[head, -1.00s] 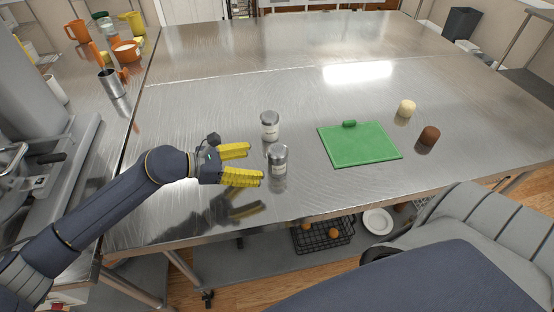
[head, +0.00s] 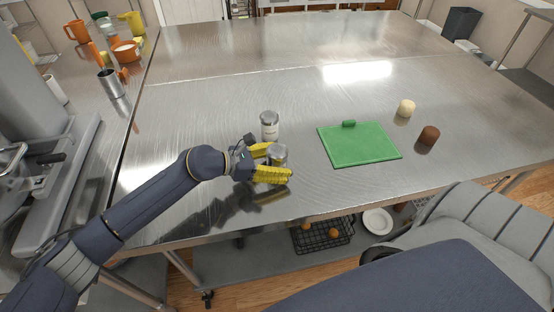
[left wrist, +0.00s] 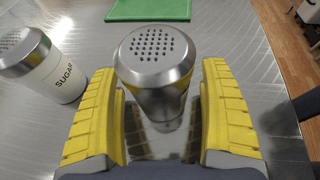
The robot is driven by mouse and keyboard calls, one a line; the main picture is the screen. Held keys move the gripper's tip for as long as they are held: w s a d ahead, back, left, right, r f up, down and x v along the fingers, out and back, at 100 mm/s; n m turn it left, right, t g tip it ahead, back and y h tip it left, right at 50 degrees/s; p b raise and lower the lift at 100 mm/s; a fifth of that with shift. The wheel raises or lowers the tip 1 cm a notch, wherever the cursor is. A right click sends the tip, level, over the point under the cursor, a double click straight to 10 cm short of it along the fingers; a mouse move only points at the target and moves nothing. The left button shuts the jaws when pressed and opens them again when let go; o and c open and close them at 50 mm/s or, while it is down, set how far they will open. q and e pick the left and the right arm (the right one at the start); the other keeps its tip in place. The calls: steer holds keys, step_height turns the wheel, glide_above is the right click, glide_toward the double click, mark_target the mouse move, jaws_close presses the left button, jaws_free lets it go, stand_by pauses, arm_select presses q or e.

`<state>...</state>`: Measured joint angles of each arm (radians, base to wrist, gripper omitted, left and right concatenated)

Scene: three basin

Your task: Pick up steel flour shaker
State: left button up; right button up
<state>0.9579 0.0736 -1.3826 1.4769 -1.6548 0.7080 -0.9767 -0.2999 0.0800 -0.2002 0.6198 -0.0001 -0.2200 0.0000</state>
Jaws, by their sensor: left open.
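A steel shaker (head: 279,152) with a perforated domed lid stands upright on the steel table. In the left wrist view this shaker (left wrist: 155,60) is between the two yellow fingers, with gaps at both sides; its label is not visible there. My left gripper (head: 272,164) is open around it, low over the table. A second shaker (head: 269,124) stands just behind; in the left wrist view it is at the left (left wrist: 45,65), and its label reads SUGAR. My right gripper is not in view.
A green cutting board (head: 360,144) lies right of the shakers. A cream-coloured item (head: 406,108) and a brown item (head: 429,135) stand farther right. The table (head: 220,90) is clear behind the shakers.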

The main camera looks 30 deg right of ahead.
arm_select(q)
steer(key=shift+d, duration=0.1)
steer(key=c, duration=1.3)
steer(key=shift+r, duration=0.1)
steer(key=shift+c, duration=0.2)
step_height(320, 180, up, 20)
steer(key=o, duration=0.5)
steer(key=c, duration=0.6)
steer(key=shift+c, duration=0.2)
